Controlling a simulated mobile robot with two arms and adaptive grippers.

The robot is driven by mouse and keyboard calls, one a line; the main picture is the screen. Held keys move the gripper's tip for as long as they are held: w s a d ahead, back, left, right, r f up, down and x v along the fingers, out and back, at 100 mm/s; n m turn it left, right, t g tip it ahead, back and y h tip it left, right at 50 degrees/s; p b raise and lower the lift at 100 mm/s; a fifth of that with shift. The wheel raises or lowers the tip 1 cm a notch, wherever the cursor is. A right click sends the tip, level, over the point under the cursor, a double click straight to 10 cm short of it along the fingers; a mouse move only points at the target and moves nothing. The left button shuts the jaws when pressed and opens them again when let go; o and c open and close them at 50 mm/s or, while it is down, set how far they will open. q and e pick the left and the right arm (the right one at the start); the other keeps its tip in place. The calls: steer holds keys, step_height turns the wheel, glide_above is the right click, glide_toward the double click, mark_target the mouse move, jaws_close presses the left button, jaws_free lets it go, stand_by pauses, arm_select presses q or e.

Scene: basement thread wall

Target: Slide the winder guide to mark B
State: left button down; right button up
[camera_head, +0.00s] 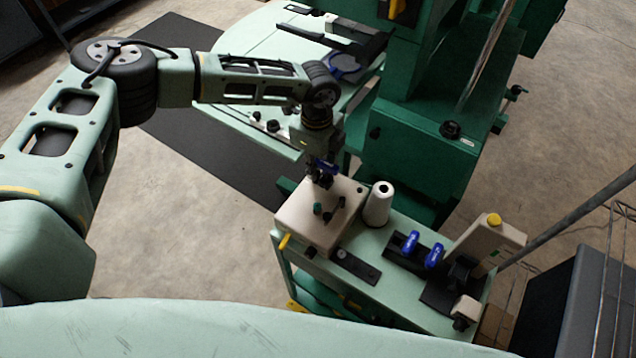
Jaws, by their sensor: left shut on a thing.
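The winder looks like a beige box (302,232) on the light green cart top, with small dark and green posts (318,209) on its upper face and a yellow lever (285,241) at its front left. My left gripper (321,176) points down at the back of the box's upper face. It is shut on a small part there, apparently the winder guide, which its fingers mostly hide. Mark B cannot be made out at this size. My right gripper is not in view.
A white thread cone (378,203) stands close to the right of the box. A black strip (355,266) lies in front. Blue-handled items (411,241) sit in a black holder, with a beige device (486,240) farther right. A green machine (420,150) rises behind the cart.

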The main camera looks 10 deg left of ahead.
arm_select(q)
steer(key=c, duration=1.8)
jaws_free()
steer(key=shift+o, duration=0.2)
steer(key=shift+r+p, duration=2)
steer(key=shift+r, duration=1.05)
